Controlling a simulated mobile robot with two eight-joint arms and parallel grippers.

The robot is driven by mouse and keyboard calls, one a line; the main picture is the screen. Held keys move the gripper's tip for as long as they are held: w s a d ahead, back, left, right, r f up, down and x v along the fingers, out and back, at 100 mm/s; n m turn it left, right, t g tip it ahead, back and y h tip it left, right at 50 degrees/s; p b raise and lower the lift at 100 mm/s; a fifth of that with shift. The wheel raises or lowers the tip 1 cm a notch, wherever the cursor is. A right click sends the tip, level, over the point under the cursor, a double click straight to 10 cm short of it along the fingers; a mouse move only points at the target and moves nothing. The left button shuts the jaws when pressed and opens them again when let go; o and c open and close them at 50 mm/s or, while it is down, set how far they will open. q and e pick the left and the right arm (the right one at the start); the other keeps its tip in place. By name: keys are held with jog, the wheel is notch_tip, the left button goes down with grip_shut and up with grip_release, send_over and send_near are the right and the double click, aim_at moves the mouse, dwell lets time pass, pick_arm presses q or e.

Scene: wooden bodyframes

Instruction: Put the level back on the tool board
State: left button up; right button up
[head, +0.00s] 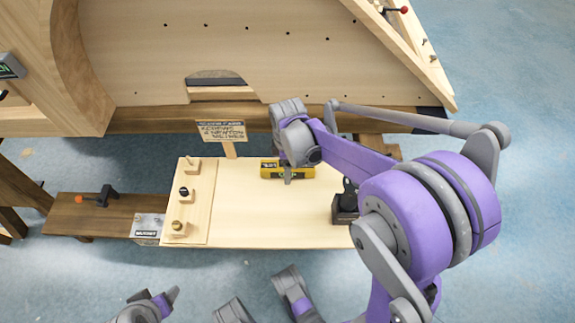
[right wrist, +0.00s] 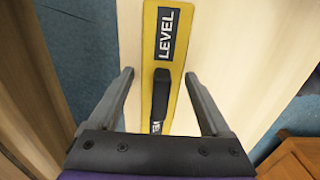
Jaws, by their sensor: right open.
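The yellow level (head: 306,172) lies along the back edge of a pale wooden board (head: 245,215), which I take for the tool board. In the right wrist view the level (right wrist: 181,80) shows its black LEVEL label and a black grip (right wrist: 160,92). My right gripper (head: 287,177) is over the level in the head view. In the right wrist view my right gripper (right wrist: 158,72) is open, one finger on each side of the level. I cannot tell whether either finger touches it. My left gripper (head: 160,302) shows only partly at the bottom edge.
Pegs (head: 184,193) stand on the board's left strip. A dark holder (head: 344,208) sits at its right, partly behind my right arm. A small sign (head: 222,131) stands behind the board. A brown bench (head: 85,215) with a clamp (head: 97,196) lies left. A large wooden frame (head: 270,60) fills the back.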

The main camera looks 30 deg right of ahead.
notch_tip(320, 180, up, 12)
jog(key=p, duration=0.3)
jog(key=shift+s+r+p, duration=0.1)
jog(key=shift+p, duration=0.2)
pick_arm(q)
jog(key=r, duration=0.4)
jog(key=shift+s+r, duration=0.25)
pick_arm(e)
jog(key=s+a+f+m+t, duration=0.1)
jog(key=s+a+m+t, duration=0.1)
jog(key=s+m, duration=0.3)
jog(key=s+a+f+m+t, duration=0.1)
jog(key=s+a+m, duration=0.3)
jog(key=s, duration=0.8)
jog(key=m+t, duration=0.1)
jog(key=m, duration=0.1)
jog(key=shift+a+f+m+t, duration=0.3)
jog(key=shift+a+f, duration=0.05)
jog(key=shift+a, duration=0.05)
